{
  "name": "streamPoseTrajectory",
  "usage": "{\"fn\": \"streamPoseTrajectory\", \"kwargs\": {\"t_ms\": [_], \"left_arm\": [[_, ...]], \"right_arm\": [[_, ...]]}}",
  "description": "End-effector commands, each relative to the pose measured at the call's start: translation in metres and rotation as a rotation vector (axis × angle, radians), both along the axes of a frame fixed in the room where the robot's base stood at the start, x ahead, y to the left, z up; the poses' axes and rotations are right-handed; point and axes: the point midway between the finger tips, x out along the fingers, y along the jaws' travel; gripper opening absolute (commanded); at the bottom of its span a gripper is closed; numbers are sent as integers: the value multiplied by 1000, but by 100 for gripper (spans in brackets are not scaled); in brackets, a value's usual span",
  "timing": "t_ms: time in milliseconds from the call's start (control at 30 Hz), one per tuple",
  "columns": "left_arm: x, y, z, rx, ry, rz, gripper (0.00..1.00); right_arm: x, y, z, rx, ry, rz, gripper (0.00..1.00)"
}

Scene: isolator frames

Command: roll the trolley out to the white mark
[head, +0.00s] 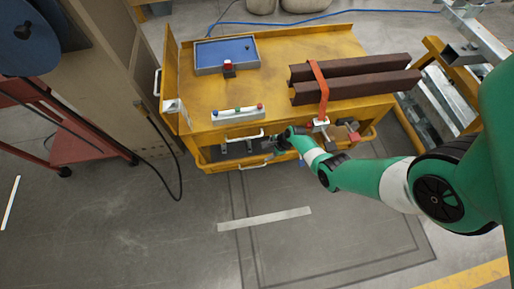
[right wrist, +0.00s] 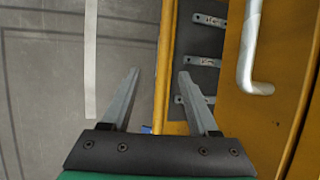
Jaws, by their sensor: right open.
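The yellow trolley (head: 265,95) stands at the upper middle of the head view. At its front a drawer (head: 235,151) is partly open, showing a dark liner with metal pieces. The white mark (head: 264,219) is a strip on the floor, clear of the trolley's front; it also shows in the right wrist view (right wrist: 91,60). My right gripper (head: 279,143) is at the trolley's front, over the open drawer. In the right wrist view its open fingers (right wrist: 159,72) lie either side of the drawer's yellow front edge (right wrist: 170,60); contact cannot be told. My left gripper is not in view.
On the trolley are a blue tray (head: 225,52), brown beams (head: 355,77) under a red strap and a small button bar (head: 238,114). A handle (right wrist: 250,60) is right of my fingers. A black cable (head: 177,175) lies left; the floor around the mark is clear.

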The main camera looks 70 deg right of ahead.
Motion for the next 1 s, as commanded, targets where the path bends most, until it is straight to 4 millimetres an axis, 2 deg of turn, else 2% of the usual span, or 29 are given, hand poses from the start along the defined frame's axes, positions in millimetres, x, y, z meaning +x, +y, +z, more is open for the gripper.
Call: {"fn": "streamPoseTrajectory", "kwargs": {"t_ms": [33,300,500,667,933,967,1000], "left_arm": [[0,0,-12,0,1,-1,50],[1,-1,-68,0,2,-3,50],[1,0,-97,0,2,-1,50],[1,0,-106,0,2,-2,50],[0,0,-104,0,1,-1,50],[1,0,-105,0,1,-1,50],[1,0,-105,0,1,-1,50]], "right_arm": [[3,-1,-11,-2,-1,0,61],[27,1,-66,-4,-2,2,61],[41,1,-93,-5,-2,2,61],[47,2,-99,-5,-1,1,61],[47,2,-98,-4,-1,0,61],[47,2,-98,-4,-1,0,59],[47,2,-98,-4,-1,0,52]]}}
